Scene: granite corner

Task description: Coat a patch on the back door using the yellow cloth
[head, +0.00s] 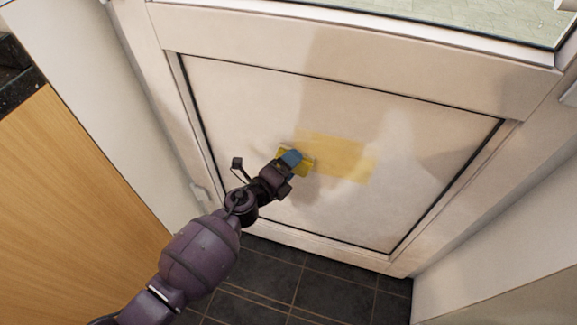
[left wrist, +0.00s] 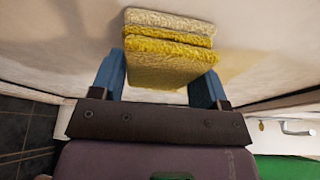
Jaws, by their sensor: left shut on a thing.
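The back door (head: 420,150) is white, with a large recessed lower panel. A yellow translucent patch (head: 345,158) lies across the middle of that panel. My left gripper (head: 290,158) is at the patch's left end, close against the panel. It is shut on the yellow cloth (head: 304,167), which is mostly hidden behind the fingers in the head view. In the left wrist view the folded cloth (left wrist: 170,62) sits between the blue fingers of my left gripper (left wrist: 160,85), with its far side at the door surface. My right gripper is not in view.
A wooden cabinet (head: 70,190) with a dark countertop stands at the left. Dark floor tiles (head: 330,290) lie below the door. A white wall (head: 500,240) closes in on the right. The door's glass (head: 470,12) is above the panel.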

